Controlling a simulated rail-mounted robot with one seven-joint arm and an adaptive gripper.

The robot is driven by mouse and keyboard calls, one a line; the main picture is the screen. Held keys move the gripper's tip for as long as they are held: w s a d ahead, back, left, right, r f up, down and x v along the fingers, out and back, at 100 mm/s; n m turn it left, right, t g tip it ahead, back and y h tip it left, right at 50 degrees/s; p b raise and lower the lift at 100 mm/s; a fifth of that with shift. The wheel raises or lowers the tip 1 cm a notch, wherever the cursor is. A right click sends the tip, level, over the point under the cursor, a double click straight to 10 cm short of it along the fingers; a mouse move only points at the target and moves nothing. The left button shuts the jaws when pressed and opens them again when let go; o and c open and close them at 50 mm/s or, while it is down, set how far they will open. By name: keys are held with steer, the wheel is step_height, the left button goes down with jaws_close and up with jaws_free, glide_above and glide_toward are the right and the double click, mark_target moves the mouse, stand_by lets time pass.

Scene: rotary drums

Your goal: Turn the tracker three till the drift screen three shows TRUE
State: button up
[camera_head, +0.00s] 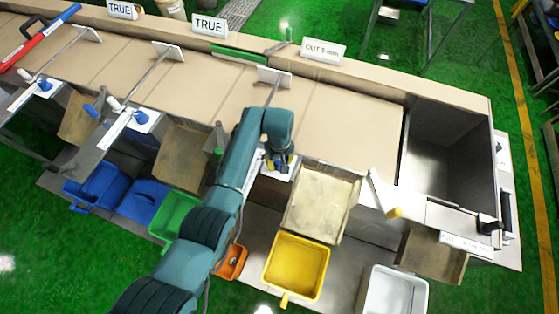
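Three small white screens stand along the far edge of the long tan bench. The third from the left, taken as drift screen three (323,51), reads OUT with a small number in mm. My gripper (280,163) points down over the third white tracker plate (267,172), at the bench's near edge. Tracker three's knob is mostly hidden under the gripper; a bit of blue shows at the fingers. Whether the fingers are shut on it cannot be told. A rod runs from this station to a white block (274,76) near the far side.
The other screens (209,25) (122,10) read TRUE. Blue knobs (141,117) (45,85) stand on the plates to the left. Below are blue, green, orange, yellow (296,266) and white bins. An open dark bay (445,150) lies at the right.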

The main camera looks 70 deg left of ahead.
steer(key=c, duration=0.6)
steer(key=shift+m, duration=0.3)
steer(key=m+p, duration=0.1)
steer(key=m, duration=0.4)
steer(key=shift+s+m+p, duration=0.1)
steer(key=shift+m+p, duration=0.2)
steer(key=shift+p, duration=0.1)
steer(key=shift+o, duration=0.2)
steer(key=m, duration=0.5)
steer(key=shift+s+f+m+p, duration=0.1)
steer(key=shift+f+m+p, duration=0.05)
steer(key=shift+m+p, duration=0.2)
steer(key=o, duration=1.2)
steer(key=shift+r, duration=0.2)
